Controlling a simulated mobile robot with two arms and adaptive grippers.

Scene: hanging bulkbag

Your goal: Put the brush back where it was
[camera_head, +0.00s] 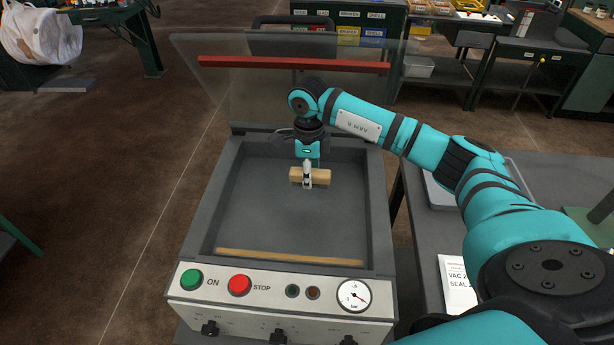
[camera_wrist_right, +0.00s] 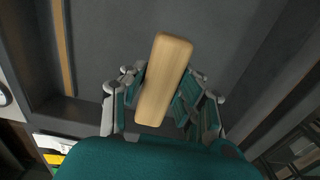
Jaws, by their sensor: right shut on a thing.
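The brush shows as a pale wooden block (camera_head: 322,176); no bristles are visible. It lies crosswise in my right gripper (camera_head: 308,182), which is shut on it inside the open chamber (camera_head: 260,200) of the machine. In the right wrist view the block (camera_wrist_right: 164,80) sits between the fingers of the right gripper (camera_wrist_right: 165,100), its long side tilted, over the grey chamber floor. I cannot tell whether the block touches the floor. My left gripper is not in view.
A wooden strip (camera_head: 290,257) lies along the chamber's front. The clear lid (camera_head: 290,90) with a red bar (camera_head: 290,64) stands raised behind. The front panel has a green button (camera_head: 191,280), a red button (camera_head: 239,285) and a gauge (camera_head: 354,295). A grey table (camera_head: 425,235) stands at right.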

